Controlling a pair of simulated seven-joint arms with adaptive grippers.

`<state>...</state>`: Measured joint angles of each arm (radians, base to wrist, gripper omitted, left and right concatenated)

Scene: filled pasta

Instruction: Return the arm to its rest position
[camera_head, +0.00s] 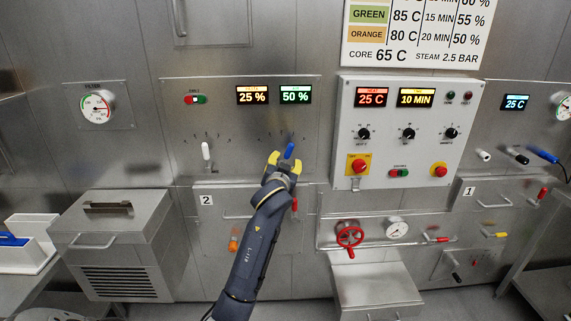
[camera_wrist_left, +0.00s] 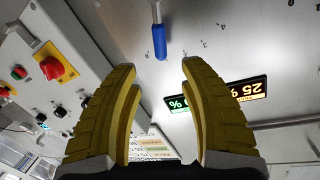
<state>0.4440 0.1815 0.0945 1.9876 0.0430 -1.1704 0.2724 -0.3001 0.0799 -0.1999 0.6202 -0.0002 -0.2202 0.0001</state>
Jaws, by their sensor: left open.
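My left gripper (camera_head: 285,163) is in front of the steel panel with the two percent displays, just below a blue-handled lever (camera_head: 289,151). In the left wrist view its two yellow fingers (camera_wrist_left: 160,70) are spread apart with nothing between them. The blue lever (camera_wrist_left: 160,40) shows there beyond the fingertips, apart from them. My left arm (camera_head: 255,250) reaches up from the bottom of the head view and covers part of the door marked 2. My right gripper is not in view.
A control box (camera_head: 405,135) with knobs and red buttons juts out right of my gripper. A white-handled lever (camera_head: 206,151) is on the left. Below are a red valve wheel (camera_head: 350,238) and a steel bin (camera_head: 375,285). A vented steel unit (camera_head: 110,240) stands at left.

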